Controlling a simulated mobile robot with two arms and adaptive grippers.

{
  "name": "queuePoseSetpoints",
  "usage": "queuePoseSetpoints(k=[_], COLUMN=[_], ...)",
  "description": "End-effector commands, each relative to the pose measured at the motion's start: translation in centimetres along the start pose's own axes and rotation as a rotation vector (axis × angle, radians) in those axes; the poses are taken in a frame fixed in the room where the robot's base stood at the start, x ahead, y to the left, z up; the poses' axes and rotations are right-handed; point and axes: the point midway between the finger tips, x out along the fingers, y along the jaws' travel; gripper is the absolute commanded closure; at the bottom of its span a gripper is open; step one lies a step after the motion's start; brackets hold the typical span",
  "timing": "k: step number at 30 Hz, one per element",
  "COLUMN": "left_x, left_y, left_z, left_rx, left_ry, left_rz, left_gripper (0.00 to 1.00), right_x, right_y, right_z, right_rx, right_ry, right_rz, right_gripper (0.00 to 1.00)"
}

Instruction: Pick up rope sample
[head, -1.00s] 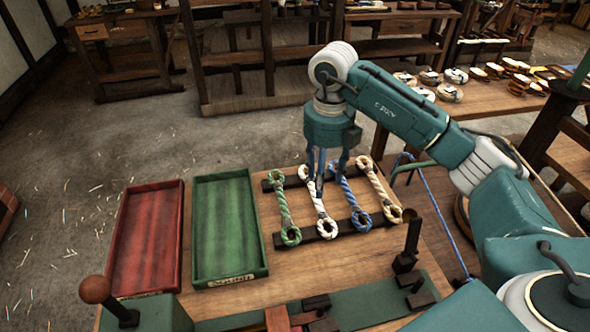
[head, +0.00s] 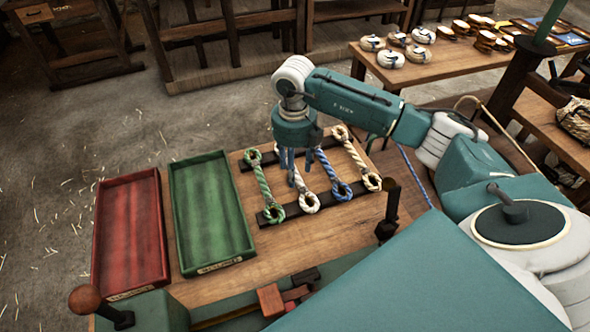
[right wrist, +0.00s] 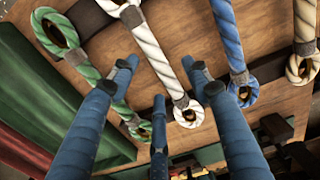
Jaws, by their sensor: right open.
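Several rope samples with looped ends lie side by side across two dark bars (head: 262,218) on the wooden bench: green (head: 263,183), white (head: 309,202), blue (head: 331,174) and beige (head: 354,154). My right gripper (head: 301,170) is open above the middle of the row, its blue fingers partly covering the white rope. In the right wrist view its fingers (right wrist: 161,85) are spread to both sides of the white rope (right wrist: 154,48), with green (right wrist: 90,72) at left and blue (right wrist: 228,38) at right. Nothing is held. My left gripper is not in view.
A red tray (head: 130,230) and a green tray (head: 210,215) lie empty left of the ropes. A dark post (head: 389,212) stands right of the ropes. Fittings with a reddish block (head: 270,298) lie at the front. A table (head: 450,68) with coils is behind right.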

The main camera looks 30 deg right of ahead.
Motion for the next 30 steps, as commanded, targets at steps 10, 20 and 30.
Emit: queuePoseSetpoints(k=[10,20,30], left_x=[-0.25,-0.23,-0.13], left_y=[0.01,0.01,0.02], left_z=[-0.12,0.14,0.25], left_rx=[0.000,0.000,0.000], left_ry=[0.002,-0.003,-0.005], left_rz=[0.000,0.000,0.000], left_gripper=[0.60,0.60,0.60], right_x=[1.36,1.30,0.82], right_y=[0.06,0.07,0.09], right_z=[0.00,0.01,0.06], right_rx=[-0.002,-0.002,-0.001], right_ry=[-0.001,-0.001,-0.002], right_rz=[0.000,0.001,0.002], right_gripper=[0.52,1.00,1.00])
